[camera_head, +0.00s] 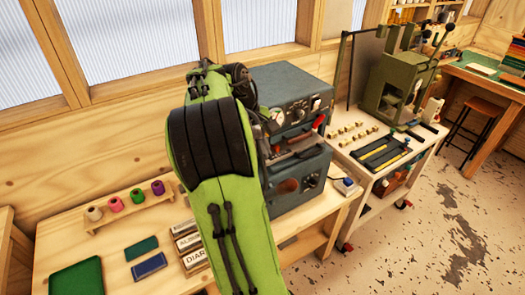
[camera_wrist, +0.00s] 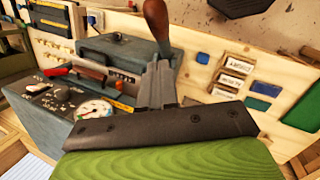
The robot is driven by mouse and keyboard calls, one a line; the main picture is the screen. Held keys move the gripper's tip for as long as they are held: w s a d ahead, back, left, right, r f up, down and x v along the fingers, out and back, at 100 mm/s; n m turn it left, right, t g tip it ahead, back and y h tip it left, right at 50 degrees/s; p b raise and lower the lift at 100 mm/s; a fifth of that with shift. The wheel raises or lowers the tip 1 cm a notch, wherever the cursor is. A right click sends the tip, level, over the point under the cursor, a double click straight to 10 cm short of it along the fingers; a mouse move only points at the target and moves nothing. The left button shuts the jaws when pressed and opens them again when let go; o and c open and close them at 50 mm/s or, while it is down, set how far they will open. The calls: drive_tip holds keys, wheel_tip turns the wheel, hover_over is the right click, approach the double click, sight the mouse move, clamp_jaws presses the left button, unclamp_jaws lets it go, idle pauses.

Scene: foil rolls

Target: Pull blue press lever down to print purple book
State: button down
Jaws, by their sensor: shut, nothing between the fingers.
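The blue-grey press (camera_head: 297,87) stands on the wooden bench, partly hidden by my green arm. It has a gauge and a red handle (camera_head: 318,121) at its front. In the wrist view the press (camera_wrist: 120,52) lies beyond my gripper (camera_wrist: 158,68), with its gauge and red handle at left. My gripper is shut and empty. A brown wooden lever handle (camera_wrist: 155,16) stands just past the fingertips; I cannot tell whether they touch it. I make out no purple book.
Colored foil rolls (camera_head: 126,200) stand on a rack at left. Green and blue flat pieces (camera_head: 149,265) and labelled blocks (camera_head: 187,243) lie on the bench. A green press (camera_head: 395,85) with levers stands on a cart at right. Open floor lies at lower right.

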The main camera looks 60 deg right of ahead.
drive_tip(key=s+d+f+b, duration=0.1)
drive_tip(key=s+f+b, duration=0.1)
drive_tip(key=s+f, duration=0.2)
drive_tip(key=x, duration=0.3)
drive_tip(key=shift+f, duration=0.2)
drive_tip(key=shift+w, duration=0.1)
